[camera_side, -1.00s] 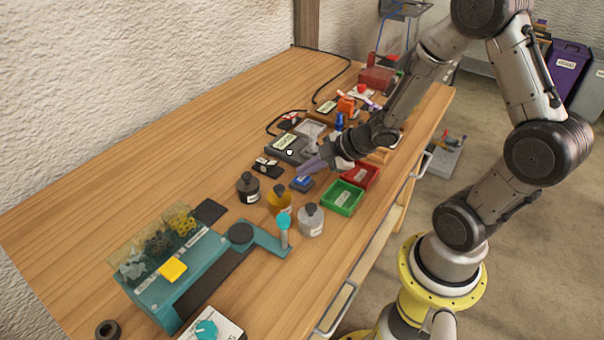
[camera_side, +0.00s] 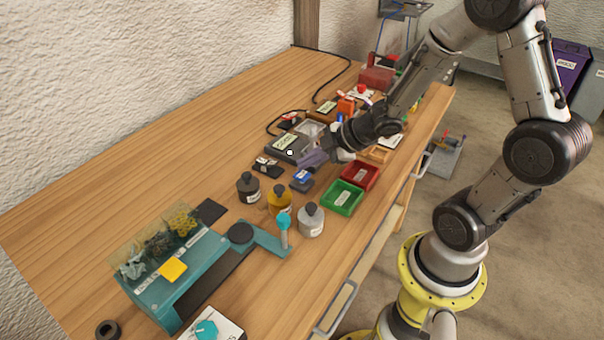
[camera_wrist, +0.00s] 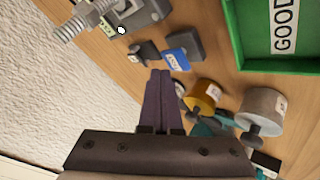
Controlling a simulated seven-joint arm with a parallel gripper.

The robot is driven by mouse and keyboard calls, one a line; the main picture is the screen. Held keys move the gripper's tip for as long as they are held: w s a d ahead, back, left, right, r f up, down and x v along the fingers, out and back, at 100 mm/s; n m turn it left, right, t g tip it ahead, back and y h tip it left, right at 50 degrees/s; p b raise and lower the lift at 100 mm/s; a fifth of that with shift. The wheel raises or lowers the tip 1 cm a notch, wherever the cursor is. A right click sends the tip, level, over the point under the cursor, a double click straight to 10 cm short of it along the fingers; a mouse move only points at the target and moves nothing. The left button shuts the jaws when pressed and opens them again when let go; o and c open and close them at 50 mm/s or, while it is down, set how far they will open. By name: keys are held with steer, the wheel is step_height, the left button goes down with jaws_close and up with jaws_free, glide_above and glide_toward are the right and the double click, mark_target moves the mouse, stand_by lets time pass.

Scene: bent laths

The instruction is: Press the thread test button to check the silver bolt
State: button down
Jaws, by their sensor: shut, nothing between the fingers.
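The blue button (camera_side: 303,176) sits on a small dark block on the bench, and in the wrist view its blue top (camera_wrist: 179,59) carries a white label that seems to read TEST. My gripper (camera_side: 309,159) is shut and empty, its purple-grey fingers above and behind the button in the side view. In the wrist view the fingertips (camera_wrist: 160,72) show just below the button, apart from it as far as I can tell. A silver threaded bolt (camera_wrist: 85,20) lies at a dark grey device with a small display at the upper left of the wrist view.
Green (camera_side: 342,197) and red (camera_side: 361,175) bins stand right of the button. Black (camera_side: 248,187), amber (camera_side: 279,201) and grey (camera_side: 311,220) bottles stand in front. A teal fixture (camera_side: 180,275) fills the near left. The bench's left side is clear.

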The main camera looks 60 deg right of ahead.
steer(key=shift+r, duration=0.1)
steer(key=shift+r, duration=2.45)
step_height(320, 180, up, 6)
steer(key=n+t, duration=0.1)
steer(key=t, duration=0.1)
glide_above(307, 175)
steer(key=w+a, duration=0.1)
steer(key=a, duration=0.2)
step_height(307, 175, up, 4)
steer(key=r+m, duration=0.1)
steer(key=s+d+r+m+t+h, duration=0.1)
steer(key=s+d+r+m+h, duration=0.1)
steer(key=s+r+m+h, duration=0.3)
steer(key=s+a+f+m+g+y, duration=0.1)
steer(key=s+a+f+m+g, duration=0.1)
steer(key=s, duration=0.5)
steer(key=s+a+f+m+g+y, duration=0.2)
steer(key=s+f+m+g, duration=0.2)
steer(key=s, duration=0.3)
steer(key=shift+s+a, duration=0.3)
steer(key=shift+s, duration=0.1)
